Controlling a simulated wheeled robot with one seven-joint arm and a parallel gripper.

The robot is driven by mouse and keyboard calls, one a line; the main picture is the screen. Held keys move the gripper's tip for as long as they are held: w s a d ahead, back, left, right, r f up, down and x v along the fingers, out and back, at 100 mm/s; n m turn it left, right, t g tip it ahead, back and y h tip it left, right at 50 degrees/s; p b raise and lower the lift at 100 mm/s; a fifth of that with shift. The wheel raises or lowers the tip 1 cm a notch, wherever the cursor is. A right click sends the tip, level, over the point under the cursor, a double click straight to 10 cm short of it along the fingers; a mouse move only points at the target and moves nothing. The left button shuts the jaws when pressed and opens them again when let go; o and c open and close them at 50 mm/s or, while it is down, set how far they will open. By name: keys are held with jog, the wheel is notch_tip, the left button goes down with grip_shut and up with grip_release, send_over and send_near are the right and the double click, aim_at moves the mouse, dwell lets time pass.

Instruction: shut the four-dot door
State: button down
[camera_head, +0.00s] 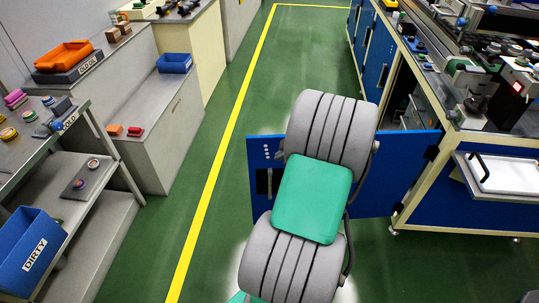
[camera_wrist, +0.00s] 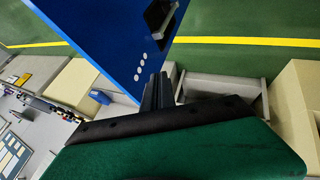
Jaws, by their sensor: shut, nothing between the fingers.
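The four-dot door (camera_head: 385,190) is a blue panel standing open, jutting left from the right-hand bench into the aisle. Its right end meets the bench; its free left end has white dots and a black handle (camera_head: 262,182). My arm hides its middle. In the wrist view the door (camera_wrist: 105,35) fills the upper left, with four white dots and the dark handle near its edge. My gripper (camera_wrist: 157,82) is shut and empty, its fingertips close to the door's edge by the dots. I cannot tell whether they touch. My gripper is hidden in the head view.
An open cabinet compartment (camera_head: 415,112) shows under the right bench, with other blue doors (camera_head: 375,60) farther along. A white tray (camera_head: 505,172) sits at the bench's near side. Grey shelving (camera_head: 75,200) lines the left. The green floor (camera_head: 225,120) between is clear.

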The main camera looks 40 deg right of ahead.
aim_at(270, 155)
jog(key=w+f, duration=0.2)
jog(key=w+d+f, duration=0.1)
jog(key=w+f, duration=0.1)
jog(key=w, duration=0.1)
jog(key=w+d+f, duration=0.1)
jog(key=w+f, duration=0.1)
jog(key=shift+w+d+f+p, duration=0.15)
jog(key=shift+d+f+p, duration=0.05)
jog(key=shift+f+p, duration=0.2)
jog(key=shift+w+d, duration=0.25)
jog(key=shift+w, duration=0.05)
jog(key=shift+r, duration=0.1)
